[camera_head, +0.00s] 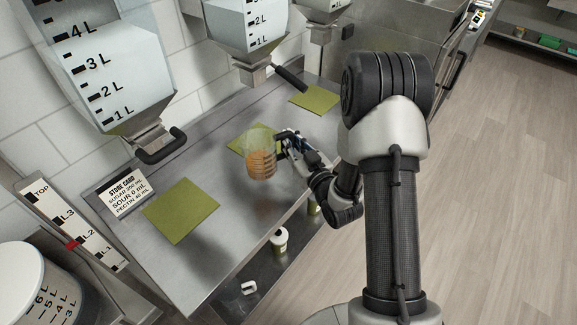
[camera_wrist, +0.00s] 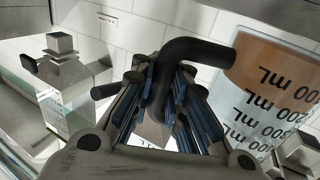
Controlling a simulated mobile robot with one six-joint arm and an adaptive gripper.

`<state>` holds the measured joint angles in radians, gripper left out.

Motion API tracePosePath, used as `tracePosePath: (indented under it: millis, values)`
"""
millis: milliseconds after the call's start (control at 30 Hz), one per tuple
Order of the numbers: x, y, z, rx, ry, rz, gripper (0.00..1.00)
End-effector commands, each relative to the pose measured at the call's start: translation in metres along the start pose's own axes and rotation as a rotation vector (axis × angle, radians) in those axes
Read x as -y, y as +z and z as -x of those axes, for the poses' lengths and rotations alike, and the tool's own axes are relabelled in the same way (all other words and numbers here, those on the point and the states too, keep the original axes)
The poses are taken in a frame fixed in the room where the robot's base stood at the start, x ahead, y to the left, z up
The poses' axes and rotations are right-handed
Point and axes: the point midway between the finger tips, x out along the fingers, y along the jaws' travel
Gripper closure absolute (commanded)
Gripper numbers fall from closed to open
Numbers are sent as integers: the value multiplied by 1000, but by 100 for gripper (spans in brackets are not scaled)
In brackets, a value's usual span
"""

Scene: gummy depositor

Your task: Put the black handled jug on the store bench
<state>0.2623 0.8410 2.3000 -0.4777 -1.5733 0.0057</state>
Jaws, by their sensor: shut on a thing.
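The black handled jug (camera_head: 261,163) is clear, with marks on its side and orange liquid inside. My gripper (camera_head: 284,145) is at its right side in the head view. In the wrist view the blue-padded fingers (camera_wrist: 168,98) are shut on the jug's black handle (camera_wrist: 195,52), and the jug's marked wall (camera_wrist: 268,95) is at the right. The jug looks upright and appears held over the steel bench (camera_head: 205,265), in front of the middle green mat. I cannot tell its exact height. A store card (camera_head: 128,194) stands at the bench's left.
Green mats lie at the left (camera_head: 180,211) and far right (camera_head: 314,98) of the bench. Clear hoppers (camera_head: 100,70) with litre marks hang above its back, with a black lever (camera_head: 162,147) below one. A white tub (camera_head: 279,240) stands on the lower shelf. The left mat is bare.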

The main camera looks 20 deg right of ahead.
Motion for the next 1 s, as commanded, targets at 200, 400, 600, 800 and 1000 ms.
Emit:
tracePosePath:
  millis: [200,400,600,800,1000]
  values:
    - [0,41,0,-3,0,0,100]
    - [0,52,0,-4,0,0,100]
    - [0,83,0,-1,0,0,100]
    - [-1,89,0,-6,0,1,100]
    - [-1,91,0,-5,0,1,100]
